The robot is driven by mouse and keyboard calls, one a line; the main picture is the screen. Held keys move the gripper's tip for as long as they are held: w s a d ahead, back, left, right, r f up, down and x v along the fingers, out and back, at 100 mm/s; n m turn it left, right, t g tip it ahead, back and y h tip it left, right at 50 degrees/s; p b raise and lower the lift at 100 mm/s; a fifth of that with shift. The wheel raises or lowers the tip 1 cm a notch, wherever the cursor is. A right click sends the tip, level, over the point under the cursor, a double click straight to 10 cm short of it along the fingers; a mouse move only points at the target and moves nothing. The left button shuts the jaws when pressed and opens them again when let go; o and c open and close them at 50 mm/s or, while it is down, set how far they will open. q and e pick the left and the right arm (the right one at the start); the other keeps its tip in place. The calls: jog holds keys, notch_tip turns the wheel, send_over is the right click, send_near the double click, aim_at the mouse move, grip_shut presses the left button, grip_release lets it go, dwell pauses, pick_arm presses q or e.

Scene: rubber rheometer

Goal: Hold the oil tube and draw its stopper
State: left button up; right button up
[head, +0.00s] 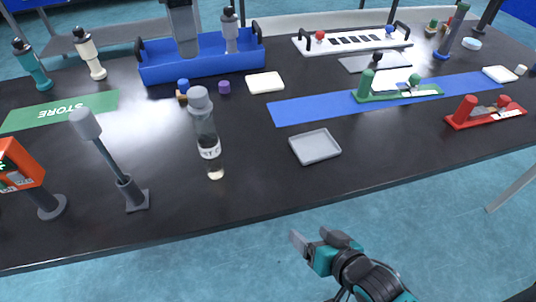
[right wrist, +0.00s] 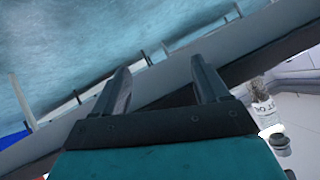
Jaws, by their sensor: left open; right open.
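The oil tube (head: 206,130) is a clear, labelled tube standing on the black table left of the middle in the head view. A grey stopper (head: 200,98) sits in its top. My right gripper (head: 312,242) is open and empty in front of the table's near edge, apart from the tube and to its lower right. In the right wrist view, its two fingers (right wrist: 160,85) stand wide apart with nothing between them. A labelled object (right wrist: 262,108) shows at the right of that view; I cannot tell what it is. My left gripper is not in view.
A lamp-like stand (head: 128,190) and an orange device (head: 18,165) are left of the tube. A grey tray (head: 315,148) lies to its right. A blue rack (head: 200,65) stands behind. Green (head: 400,93) and red (head: 487,115) fixtures stand farther right. The table front is clear.

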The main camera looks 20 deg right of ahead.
notch_tip(320, 180, up, 3)
jog(key=m, duration=0.7)
jog(key=n+t+y, duration=0.2)
jog(key=n+y, duration=0.6)
send_near(218, 146)
jog(key=s+f, duration=0.2)
jog(key=s, duration=0.1)
jog(key=shift+a+f, duration=0.35)
jog(key=shift+f, duration=0.05)
jog(key=n, duration=0.1)
jog(key=w+n+y, duration=0.1)
jog(key=n, duration=0.1)
jog(key=n+y, duration=0.1)
jog(key=shift+w+r+n+g, duration=0.25)
jog(key=shift+r+n+g, duration=0.1)
jog(key=shift+n+g, duration=0.05)
jog(key=w+d+n+g+y, duration=0.1)
jog(key=w+d+n+y, duration=0.15)
jog(key=n, duration=0.45)
jog(key=shift+h, duration=0.35)
jog(key=x, duration=1.2)
jog(key=shift+w+r, duration=0.2)
jog(key=shift+r, duration=0.1)
